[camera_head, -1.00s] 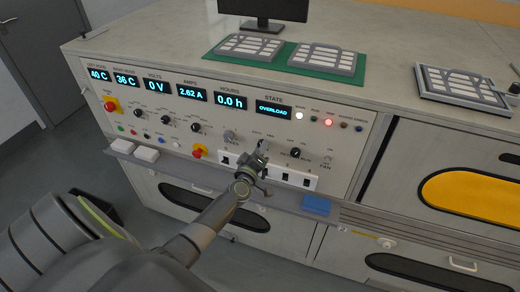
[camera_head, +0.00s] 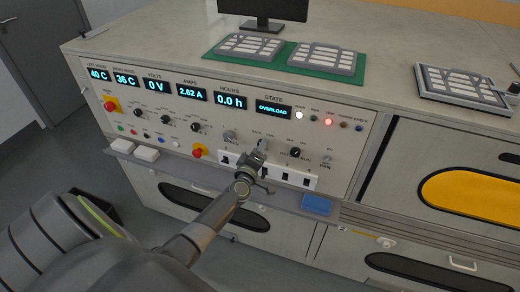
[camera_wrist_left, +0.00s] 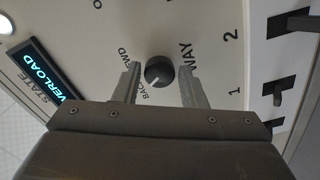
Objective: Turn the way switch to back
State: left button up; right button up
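The way switch (camera_wrist_left: 159,72) is a small round black knob under the WAY lettering, with FWD and BACK printed beside it. A pale mark on the knob faces roughly toward the BACK lettering. My left gripper (camera_wrist_left: 158,80) is open, with one finger on each side of the knob. I see small gaps between the fingers and the knob. In the head view, my left gripper (camera_head: 254,160) is in front of the lower panel and largely hides the switch. My right gripper is in neither view.
The panel holds displays, including a state display (camera_head: 273,108) reading OVERLOAD, and other knobs close by, such as a black one (camera_head: 295,152) to the right. A shelf with a blue block (camera_head: 317,205) juts out underneath.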

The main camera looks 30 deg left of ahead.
pick_arm(q)
jog(key=shift+o, duration=1.2)
jog(key=shift+s, duration=0.1)
jog(key=v, duration=1.7)
jog(key=shift+d, duration=0.15)
jog(key=shift+s, duration=0.1)
